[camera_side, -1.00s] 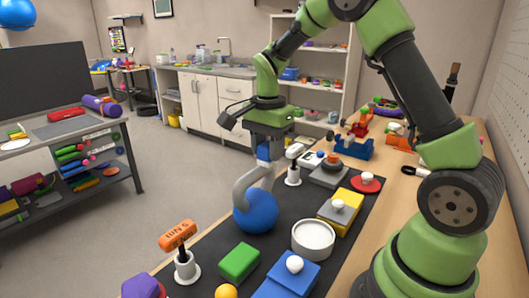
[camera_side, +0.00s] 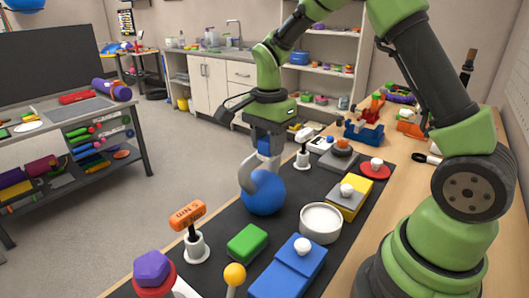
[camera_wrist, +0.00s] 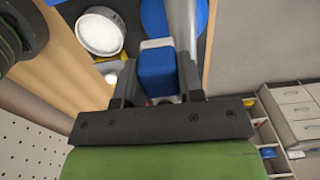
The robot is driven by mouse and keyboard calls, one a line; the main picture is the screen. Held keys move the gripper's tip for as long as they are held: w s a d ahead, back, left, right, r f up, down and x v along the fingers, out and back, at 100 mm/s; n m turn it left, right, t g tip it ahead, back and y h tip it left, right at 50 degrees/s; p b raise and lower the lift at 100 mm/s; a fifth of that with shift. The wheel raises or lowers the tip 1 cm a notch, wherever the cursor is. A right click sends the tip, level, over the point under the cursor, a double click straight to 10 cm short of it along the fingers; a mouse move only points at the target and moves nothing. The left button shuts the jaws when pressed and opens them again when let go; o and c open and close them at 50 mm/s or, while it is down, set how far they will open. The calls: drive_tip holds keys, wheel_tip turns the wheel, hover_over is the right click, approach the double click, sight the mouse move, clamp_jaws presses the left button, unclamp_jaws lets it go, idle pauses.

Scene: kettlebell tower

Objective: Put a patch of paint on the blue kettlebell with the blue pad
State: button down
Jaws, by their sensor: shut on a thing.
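The blue kettlebell (camera_side: 265,194), a round ball with a grey curved handle (camera_side: 247,172), sits on the black mat. It also shows at the top of the wrist view (camera_wrist: 158,18). My gripper (camera_side: 265,150) points down above and beside the handle. It is shut on the blue pad (camera_side: 264,146), a blue block. In the wrist view the pad (camera_wrist: 157,75) lies between the two dark fingers, with a pale strip at its far end. The handle rises close beside the pad. I cannot tell whether pad and kettlebell touch.
The black mat (camera_side: 222,268) also holds a white round dish (camera_side: 320,222), a green block (camera_side: 248,242), a blue box with white knob (camera_side: 290,268) and a yellow-grey box (camera_side: 349,199). An orange-headed hammer (camera_side: 187,215) and a purple piece (camera_side: 152,268) stand at front left.

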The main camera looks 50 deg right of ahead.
drive_tip(key=shift+a, duration=0.65)
drive_tip(key=shift+r, duration=0.15)
drive_tip(key=shift+r, duration=0.9)
wheel_tip(320, 180, up, 8)
drive_tip(key=shift+r, duration=0.1)
